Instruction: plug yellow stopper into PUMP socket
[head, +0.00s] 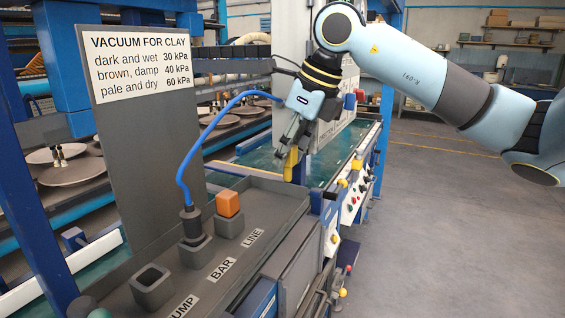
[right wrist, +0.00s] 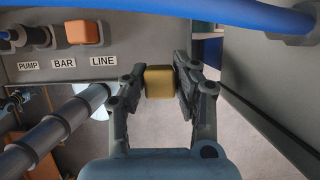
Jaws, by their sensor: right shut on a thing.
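The yellow stopper (head: 291,160) is gripped between the fingers of my right gripper (head: 294,150), in the air beyond the far end of the socket panel. The right wrist view shows the stopper (right wrist: 159,82) between the two fingertips (right wrist: 160,86). The PUMP socket (head: 152,289) is a square grey socket at the near end of the panel, open and empty. The BAR socket (head: 196,253) holds a dark plug (head: 191,222) with a blue hose. The LINE socket (head: 229,228) holds an orange stopper (head: 228,203). My left gripper is not in view.
The blue hose (head: 182,165) arches up from the BAR plug towards my right gripper. An upright sign board (head: 145,140) stands along the left of the panel (head: 262,207). Labels lie along the panel's right side. Floor (head: 440,220) is clear at right.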

